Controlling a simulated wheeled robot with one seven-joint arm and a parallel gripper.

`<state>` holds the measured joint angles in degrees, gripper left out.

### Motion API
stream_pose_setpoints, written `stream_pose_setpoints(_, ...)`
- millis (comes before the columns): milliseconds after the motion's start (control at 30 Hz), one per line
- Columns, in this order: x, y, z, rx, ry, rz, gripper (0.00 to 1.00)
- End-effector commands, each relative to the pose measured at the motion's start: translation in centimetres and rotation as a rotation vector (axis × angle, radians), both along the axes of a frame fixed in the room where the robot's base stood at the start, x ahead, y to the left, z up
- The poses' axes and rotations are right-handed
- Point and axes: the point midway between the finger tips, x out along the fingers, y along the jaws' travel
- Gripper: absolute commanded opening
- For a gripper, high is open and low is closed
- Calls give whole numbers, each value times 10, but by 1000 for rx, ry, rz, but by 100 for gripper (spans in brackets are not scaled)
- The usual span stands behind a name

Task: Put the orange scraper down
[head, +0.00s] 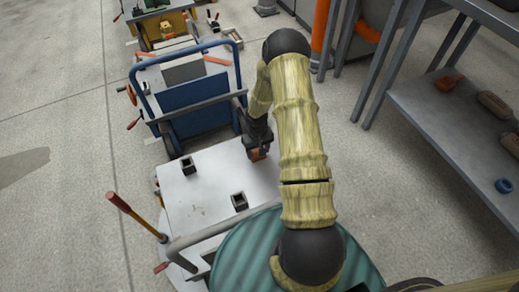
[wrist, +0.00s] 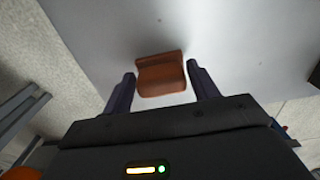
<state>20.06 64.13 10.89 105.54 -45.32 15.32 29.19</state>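The orange scraper (wrist: 161,76), an orange-brown block-like piece, sits between the two fingertips of my gripper (wrist: 161,80) in the wrist view. In the head view the scraper (head: 257,154) shows as a small patch under my gripper (head: 258,146), over the far right part of a pale flat tabletop (head: 210,190). Whether its underside touches the top cannot be told. My arm hides part of this area.
Two dark square sockets (head: 188,166) (head: 239,201) stand on the pale top. A blue-railed cart (head: 195,105) stands just behind it. At right, a grey shelf (head: 425,115) holds an orange item (head: 448,82), brown-handled tools and a blue ring (head: 504,186). The top's left part is largely clear.

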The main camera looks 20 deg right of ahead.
Motion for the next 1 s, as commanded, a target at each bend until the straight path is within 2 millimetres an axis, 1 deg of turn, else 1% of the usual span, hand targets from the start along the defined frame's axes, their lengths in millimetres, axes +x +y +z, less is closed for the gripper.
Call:
stream_pose_setpoints(33,0,0,1,0,0,0,70)
stream_pose_setpoints(67,0,0,1,0,0,0,74)
stream_pose_setpoints(333,0,1,1,1,-1,2,74)
stream_pose_setpoints(467,0,1,9,1,-2,2,74)
stream_pose_setpoints(567,1,1,20,1,-3,3,74)
stream_pose_setpoints(667,1,1,38,1,-4,3,74)
stream_pose_setpoints(1000,0,0,105,1,-3,2,74)
